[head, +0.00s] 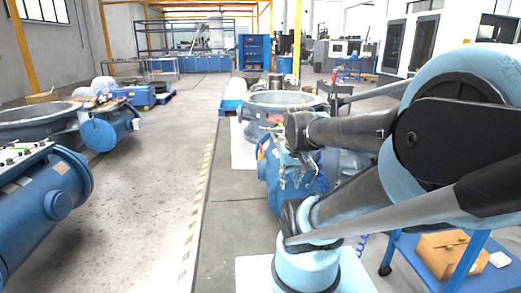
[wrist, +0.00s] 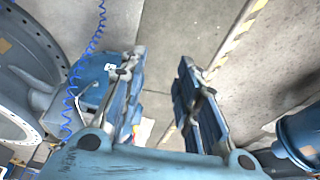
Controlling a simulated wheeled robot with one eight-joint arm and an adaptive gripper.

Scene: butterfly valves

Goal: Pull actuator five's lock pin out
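My gripper (wrist: 161,60) is open in the wrist view, its two blue fingers apart with only floor between the tips. A blue actuator body (wrist: 92,76) with a small white tag lies behind and left of the left finger. The tag is too small to read, so I cannot tell whether this is actuator five. In the head view a blue actuator (head: 294,192) stands at the middle, partly hidden by my arm. I cannot make out a lock pin in either view.
A grey valve flange (wrist: 30,72) fills the wrist view's left side, with a blue coiled hose (wrist: 72,85) beside it. Another blue cylinder (wrist: 303,140) is at right.

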